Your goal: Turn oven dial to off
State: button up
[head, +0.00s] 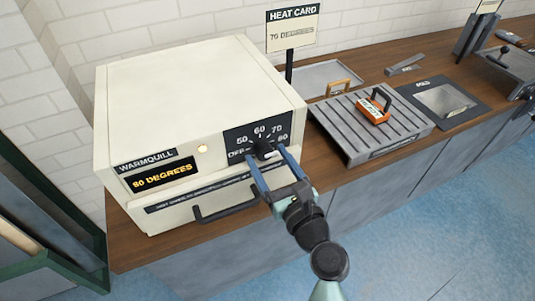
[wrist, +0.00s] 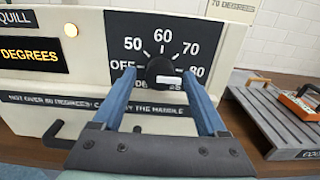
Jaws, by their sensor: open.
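The cream Warmquill oven (head: 190,100) stands on the counter at left. Its black dial (head: 263,149) sits on a dark scale panel (head: 250,133) marked OFF, 50, 60, 70 and 80. In the wrist view the dial (wrist: 160,70) has a white mark pointing right, towards 80. The display (head: 160,176) reads 80 DEGREES. My gripper (head: 267,154) is open, with its blue fingers on either side of the dial; they also show in the wrist view (wrist: 158,76). I cannot tell whether the fingers touch the dial. They hide part of the panel's lower edge.
A black door handle (head: 227,204) juts out below the dial. A lit lamp (head: 203,148) is beside the display. A heat card (head: 292,30) reading 70 DEGREES stands behind. A ribbed rack (head: 345,128) with an orange-and-black tool (head: 374,108) is at right.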

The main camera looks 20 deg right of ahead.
jog(key=shift+w, duration=0.6)
grip_shut()
